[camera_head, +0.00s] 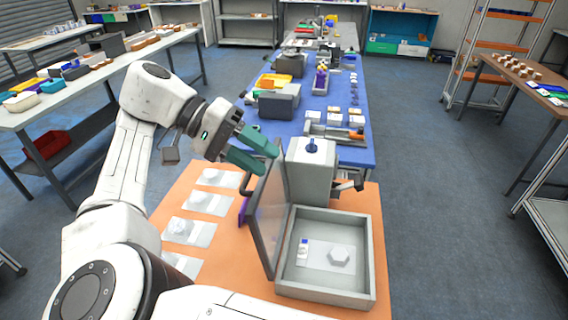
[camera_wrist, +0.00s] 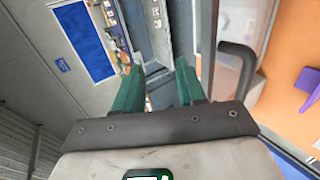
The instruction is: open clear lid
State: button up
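The clear lid (camera_head: 268,218) stands raised, nearly upright, on the left side of a grey open box (camera_head: 325,294). It has a grey frame and a see-through panel. Its dark handle (camera_head: 245,186) is on the side facing away from the box. My gripper (camera_head: 268,160) is at the lid's top edge, its teal fingers spread. In the wrist view, the fingers (camera_wrist: 160,68) are apart with nothing seen held between them. The lid's panel (camera_wrist: 232,25) and curved handle (camera_wrist: 240,62) lie right of the fingers. I cannot tell whether a finger touches the lid.
A white plate with a hexagonal part and a small blue-and-white item lie inside the box. A grey machine (camera_head: 312,172) with a blue knob stands behind it. Several white cards with parts lie left on the orange tabletop (camera_head: 228,270). A blue table (camera_head: 348,158) adjoins behind.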

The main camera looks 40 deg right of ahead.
jog(key=s+r+b, duration=0.1)
jog(key=s+r, duration=0.2)
jog(key=s, duration=0.4)
jog(key=shift+s+a+r+b, duration=0.2)
jog(key=shift+s+a+b, duration=0.1)
jog(key=shift+a, duration=0.05)
